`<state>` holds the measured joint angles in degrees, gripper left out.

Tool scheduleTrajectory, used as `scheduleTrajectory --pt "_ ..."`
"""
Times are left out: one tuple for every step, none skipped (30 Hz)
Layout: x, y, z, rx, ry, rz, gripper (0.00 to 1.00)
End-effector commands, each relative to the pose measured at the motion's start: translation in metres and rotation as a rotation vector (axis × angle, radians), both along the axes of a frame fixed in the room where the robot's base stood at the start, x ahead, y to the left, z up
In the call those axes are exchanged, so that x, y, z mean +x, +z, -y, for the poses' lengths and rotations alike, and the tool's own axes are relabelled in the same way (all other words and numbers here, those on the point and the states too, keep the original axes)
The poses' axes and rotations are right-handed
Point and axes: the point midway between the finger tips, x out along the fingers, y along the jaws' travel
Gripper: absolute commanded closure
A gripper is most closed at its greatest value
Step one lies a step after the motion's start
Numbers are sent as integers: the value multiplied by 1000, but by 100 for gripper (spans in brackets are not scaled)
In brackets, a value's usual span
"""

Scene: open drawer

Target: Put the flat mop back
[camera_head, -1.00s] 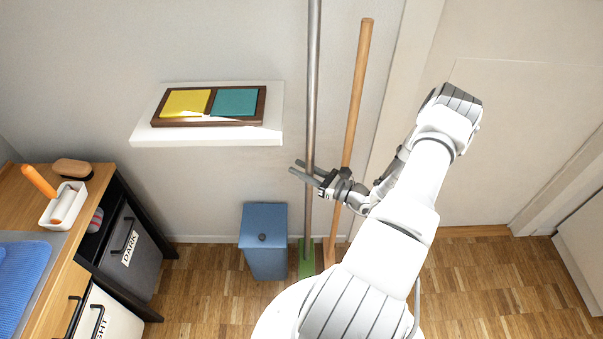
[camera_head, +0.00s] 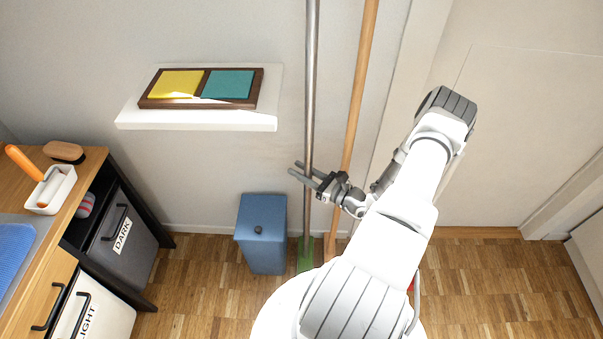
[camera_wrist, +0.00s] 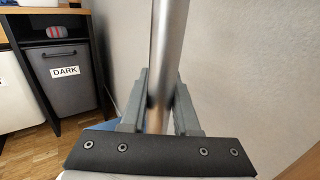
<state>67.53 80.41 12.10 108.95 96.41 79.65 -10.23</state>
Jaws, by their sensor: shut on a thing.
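The flat mop (camera_head: 310,90) stands near-upright close to the wall, with a long grey metal handle and a green foot (camera_head: 305,255) at floor level. My gripper (camera_head: 297,170) is shut around the handle at about mid-height. In the wrist view the handle (camera_wrist: 168,45) runs between the two grey fingers (camera_wrist: 158,103). The lower part of the mop head is partly hidden behind my base.
A wooden-handled tool (camera_head: 358,85) leans just right of the mop. A blue bin (camera_head: 263,240) stands to the left on the floor. A white shelf (camera_head: 200,119) with yellow and teal pads juts out above. The counter with drawers (camera_head: 90,165) is far left; a door is right.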

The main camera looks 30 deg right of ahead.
Motion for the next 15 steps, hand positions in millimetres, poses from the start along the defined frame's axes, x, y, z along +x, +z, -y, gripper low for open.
scheduleTrajectory --pt "0 -1 -1 2 -2 2 100" --pt "0 -2 -2 2 -3 2 100" --pt "0 -3 -3 1 -5 3 100" --pt "0 -3 -3 1 -6 3 100" --pt "0 -3 -3 1 -6 3 100" --pt "0 -3 -3 0 -7 3 100" --pt "0 -3 -3 0 -7 3 100" --pt "0 -3 -3 0 -7 3 100" --pt "0 -3 -3 0 -7 3 100" --pt "0 -3 -3 0 -7 3 100" --pt "0 -3 -3 0 -7 3 100" --pt "0 -3 -3 0 -7 3 100" --pt "0 -4 -3 0 -7 3 100" --pt "0 -4 -3 0 -7 3 100" --pt "0 -6 -3 0 -7 3 100"
